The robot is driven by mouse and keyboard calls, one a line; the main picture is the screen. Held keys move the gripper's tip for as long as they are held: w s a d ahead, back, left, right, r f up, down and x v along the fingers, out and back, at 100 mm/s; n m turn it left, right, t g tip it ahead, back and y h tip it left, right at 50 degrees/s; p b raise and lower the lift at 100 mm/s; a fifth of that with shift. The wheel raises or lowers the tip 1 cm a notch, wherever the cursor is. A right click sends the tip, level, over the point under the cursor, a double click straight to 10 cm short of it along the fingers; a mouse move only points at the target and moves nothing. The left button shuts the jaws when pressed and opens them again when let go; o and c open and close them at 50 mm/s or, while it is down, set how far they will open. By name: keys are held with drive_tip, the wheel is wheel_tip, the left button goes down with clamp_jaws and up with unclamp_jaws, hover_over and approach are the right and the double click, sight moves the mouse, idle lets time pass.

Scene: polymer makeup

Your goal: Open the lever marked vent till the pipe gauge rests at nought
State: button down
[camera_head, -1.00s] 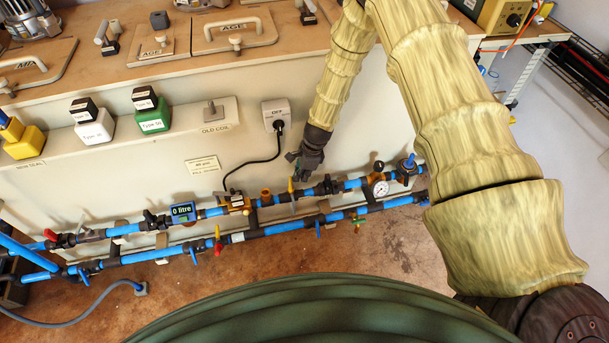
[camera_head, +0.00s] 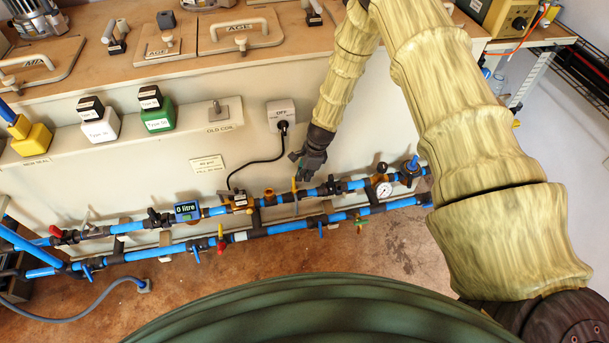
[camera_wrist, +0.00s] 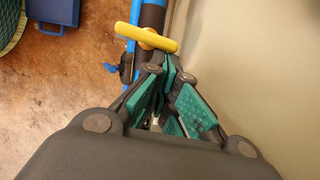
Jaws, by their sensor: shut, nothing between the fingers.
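The round white pipe gauge (camera_head: 383,190) sits on the upper blue pipe, right of my gripper; its needle is too small to read. A yellow lever (camera_wrist: 147,37) lies across the pipe just beyond my fingertips in the wrist view. In the head view the yellow lever (camera_head: 294,185) shows as a thin strip beside my gripper. My gripper (camera_head: 301,176) points down at the upper pipe. In the wrist view its green-padded fingers (camera_wrist: 168,66) are shut and empty, close to the lever; contact cannot be told. No vent marking is readable.
Two blue pipes with several valves run along the cabinet front, including a red-handled valve (camera_head: 221,238) and a blue-handled valve (camera_head: 412,165). A digital meter (camera_head: 187,211) reads 0 litre. A black cable runs from the socket (camera_head: 281,113) down to the pipe.

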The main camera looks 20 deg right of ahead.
drive_tip(key=shift+a, duration=0.15)
idle(0.5)
drive_tip(key=shift+s+a+p, duration=0.35)
drive_tip(key=shift+s+a, duration=0.1)
drive_tip(key=shift+a, duration=0.25)
drive_tip(key=shift+d, duration=0.55)
drive_tip(key=d, duration=0.2)
drive_tip(key=d+r+p, duration=0.1)
drive_tip(key=d, duration=0.1)
drive_tip(key=shift+w, duration=0.1)
drive_tip(key=v, duration=0.9)
drive_tip(key=shift+d+p, duration=0.2)
drive_tip(key=shift+p, duration=0.15)
drive_tip(key=shift+w, duration=0.1)
